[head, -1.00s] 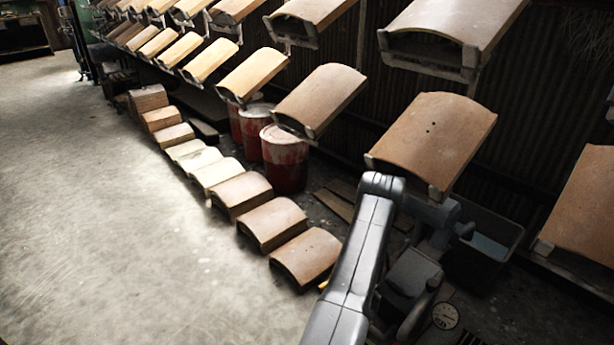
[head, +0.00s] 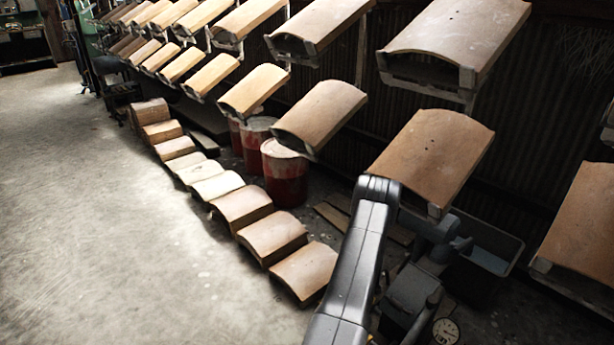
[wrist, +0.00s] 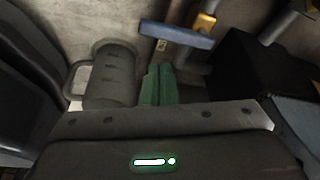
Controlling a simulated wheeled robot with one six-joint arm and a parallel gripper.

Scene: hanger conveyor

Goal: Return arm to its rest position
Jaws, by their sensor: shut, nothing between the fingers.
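In the wrist view, my gripper (wrist: 161,70) shows as two green fingers, pressed together with nothing held between them. Behind them lies the dark gripper body with a lit green mark. In the head view, my grey arm reaches up from the bottom, right of centre, and my gripper cannot be made out. The arm's upper end overlaps the lower left edge of a hanging curved tile (head: 433,150); I cannot tell how far apart they are.
Curved tiles hang in two rows on the conveyor. More tiles (head: 305,270) line the floor beside red drums (head: 286,178). A bin (head: 490,260) stands right of the arm. A grey jug (wrist: 110,75) and a blue-handled tool (wrist: 176,37) lie near my gripper. Open floor is left.

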